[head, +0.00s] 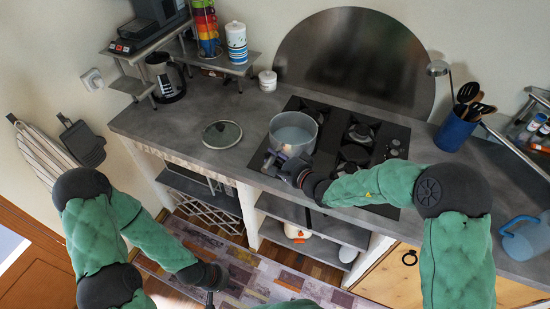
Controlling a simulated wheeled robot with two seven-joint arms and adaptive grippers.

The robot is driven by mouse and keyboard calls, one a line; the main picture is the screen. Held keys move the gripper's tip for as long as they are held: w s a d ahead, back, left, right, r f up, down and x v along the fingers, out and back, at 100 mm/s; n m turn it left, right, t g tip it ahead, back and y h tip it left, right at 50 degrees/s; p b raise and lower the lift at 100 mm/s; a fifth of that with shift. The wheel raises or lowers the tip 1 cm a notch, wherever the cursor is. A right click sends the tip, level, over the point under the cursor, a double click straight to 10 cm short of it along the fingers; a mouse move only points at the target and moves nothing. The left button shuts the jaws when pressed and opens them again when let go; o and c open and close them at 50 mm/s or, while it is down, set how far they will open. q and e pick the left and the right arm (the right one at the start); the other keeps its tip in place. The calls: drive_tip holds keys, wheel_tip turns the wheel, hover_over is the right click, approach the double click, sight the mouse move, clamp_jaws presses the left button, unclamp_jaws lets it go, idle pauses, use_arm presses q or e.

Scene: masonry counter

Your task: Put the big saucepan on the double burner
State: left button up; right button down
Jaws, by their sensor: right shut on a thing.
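The big saucepan (293,133), a grey metal pot with an open top, is over the left part of the black gas hob (377,190). I cannot tell whether its base touches the hob. My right gripper (274,160) is at the pan's front left side, shut on its handle, which is mostly hidden by the gripper. Burners show at the middle and right of the hob (355,153); whatever lies under the pan is hidden, and I cannot tell which is the double burner. My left gripper (209,298) hangs low in front of the counter, away from the pan; its fingers are unclear.
A glass lid (222,134) lies on the grey counter (170,125) left of the hob. A blue utensil pot (455,132) and a blue jug (526,237) are at the right.

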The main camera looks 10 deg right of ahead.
drive_tip(key=shift+b, duration=0.35)
idle(0.3)
drive_tip(key=c, duration=0.9)
unclamp_jaws()
drive_tip(key=shift+o, duration=0.2)
drive_tip(key=shift+f, duration=0.1)
drive_tip(key=shift+s+f, duration=0.1)
drive_tip(key=shift+f, duration=0.15)
drive_tip(key=v, duration=1.2)
drive_tip(key=shift+r, duration=0.2)
